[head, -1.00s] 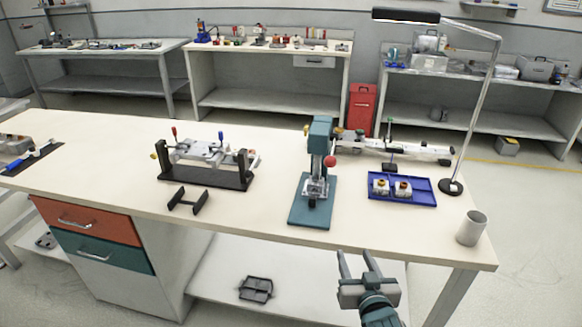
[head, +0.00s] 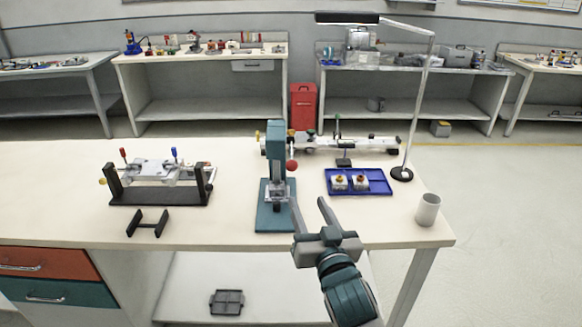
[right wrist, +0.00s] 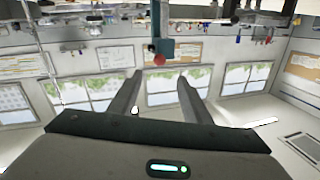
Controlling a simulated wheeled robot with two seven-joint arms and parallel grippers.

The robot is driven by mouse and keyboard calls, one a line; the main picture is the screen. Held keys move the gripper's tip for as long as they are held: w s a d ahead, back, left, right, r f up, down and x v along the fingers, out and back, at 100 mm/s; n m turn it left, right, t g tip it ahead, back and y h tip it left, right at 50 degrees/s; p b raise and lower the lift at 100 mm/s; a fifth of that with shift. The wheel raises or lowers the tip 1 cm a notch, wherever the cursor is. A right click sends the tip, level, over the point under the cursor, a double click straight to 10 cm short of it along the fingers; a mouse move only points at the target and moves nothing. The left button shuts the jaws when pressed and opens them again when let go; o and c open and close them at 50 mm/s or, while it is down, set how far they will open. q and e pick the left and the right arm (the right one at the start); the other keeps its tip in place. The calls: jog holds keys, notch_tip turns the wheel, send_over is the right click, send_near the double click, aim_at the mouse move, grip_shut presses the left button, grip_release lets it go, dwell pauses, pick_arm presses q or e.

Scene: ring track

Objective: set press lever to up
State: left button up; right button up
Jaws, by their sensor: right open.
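The teal press (head: 275,170) stands upright on its flat base near the front of the workbench. Its lever's red ball knob (head: 292,165) is at the right side of the column, about mid-height, below the press head. Most of the lever rod is hard to make out. In the right wrist view the knob (right wrist: 159,60) shows above and between the fingers, apart from them. My right gripper (head: 308,203) is open and empty, in front of the press and slightly to its right, with fingers pointing toward the bench. My left gripper is not in view.
A blue tray (head: 375,187) with two small parts lies right of the press. A grey cup (head: 428,209) stands near the right edge, and a lamp post (head: 416,105) rises behind the tray. A black fixture (head: 160,197) stands left. Bare bench lies between fixture and press.

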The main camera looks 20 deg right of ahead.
aim_at(293, 170)
jog(key=w+p, duration=0.1)
jog(key=w, duration=0.4)
jog(key=w+p, duration=0.1)
jog(key=w, duration=0.5)
jog(key=w+d, duration=0.1)
jog(key=w, duration=0.4)
jog(key=shift+w+p, duration=0.3)
jog(key=shift+p, duration=0.1)
jog(key=shift+w, duration=0.1)
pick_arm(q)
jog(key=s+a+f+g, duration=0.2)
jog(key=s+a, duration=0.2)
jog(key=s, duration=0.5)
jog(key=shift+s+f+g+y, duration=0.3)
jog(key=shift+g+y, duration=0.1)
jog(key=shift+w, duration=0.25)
